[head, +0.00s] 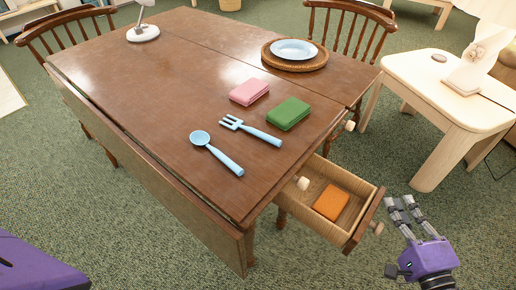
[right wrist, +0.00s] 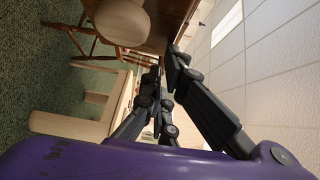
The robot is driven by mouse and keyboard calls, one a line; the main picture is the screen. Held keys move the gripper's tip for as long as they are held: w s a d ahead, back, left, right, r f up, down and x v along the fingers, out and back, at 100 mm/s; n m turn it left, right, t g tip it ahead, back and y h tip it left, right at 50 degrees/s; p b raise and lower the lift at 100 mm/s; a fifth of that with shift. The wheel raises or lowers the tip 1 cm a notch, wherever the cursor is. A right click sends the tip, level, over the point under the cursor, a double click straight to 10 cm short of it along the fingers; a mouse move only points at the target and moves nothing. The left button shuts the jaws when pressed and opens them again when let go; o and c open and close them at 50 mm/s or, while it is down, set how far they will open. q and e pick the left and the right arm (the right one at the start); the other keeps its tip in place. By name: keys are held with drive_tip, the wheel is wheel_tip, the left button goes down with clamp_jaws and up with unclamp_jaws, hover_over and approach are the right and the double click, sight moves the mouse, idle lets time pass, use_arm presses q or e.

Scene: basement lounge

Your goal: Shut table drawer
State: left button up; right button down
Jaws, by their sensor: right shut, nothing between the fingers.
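The wooden table (head: 150,85) has a drawer (head: 353,191) pulled out from its near right end. The drawer has a pale interior, a brown front and a light round knob (head: 377,228). An orange block (head: 331,202) lies inside it. My right gripper (head: 401,201) is shut and empty, just right of the drawer front and apart from it in the head view. In the right wrist view its dark fingers point toward a large, close round knob (right wrist: 122,22) and brown wood. My left gripper is not in view.
A pink block (head: 250,92), a green block (head: 289,113), a blue fork (head: 250,131) and a blue spoon (head: 217,153) lie on the table. A plate (head: 294,49) sits in a woven tray. A pale side table (head: 440,85) stands right. Carpet is clear below the drawer.

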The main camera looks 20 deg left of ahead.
sight(324, 160)
drive_tip(key=w+a, duration=0.2)
drive_tip(key=a, duration=0.4)
drive_tip(key=w+a, duration=0.1)
drive_tip(key=a, duration=0.6)
drive_tip(key=w+a+p, duration=0.1)
drive_tip(key=w+a, duration=0.1)
drive_tip(key=a, duration=0.4)
drive_tip(key=shift+w+a, duration=0.35)
drive_tip(key=shift+d, duration=0.15)
